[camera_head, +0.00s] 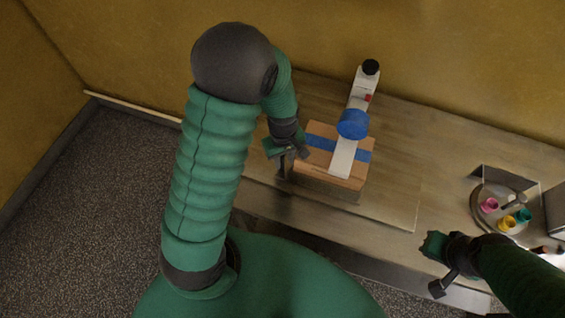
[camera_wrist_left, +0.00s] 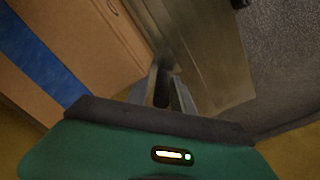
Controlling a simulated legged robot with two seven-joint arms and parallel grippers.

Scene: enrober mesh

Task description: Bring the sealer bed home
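A brown box-shaped block (camera_head: 323,175) with a blue band across its top sits on the table against the left part of a white arm (camera_head: 343,157). The white arm carries a blue round part (camera_head: 353,124) and a black knob; I cannot tell which part is the sealer bed. My left gripper (camera_head: 287,168) points down at the block's left side, very close to it; contact is unclear. In the left wrist view its fingers (camera_wrist_left: 161,88) are close together beside the brown block (camera_wrist_left: 92,45), and their grip is unclear. My right gripper (camera_head: 438,270) is near the table's front edge, away from the block.
A round metal tray (camera_head: 478,207) with small pink, yellow and green cups stands on the right of the table (camera_head: 400,185). A grey box-like thing is at the right edge. The table between block and tray is clear. A yellow wall runs behind.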

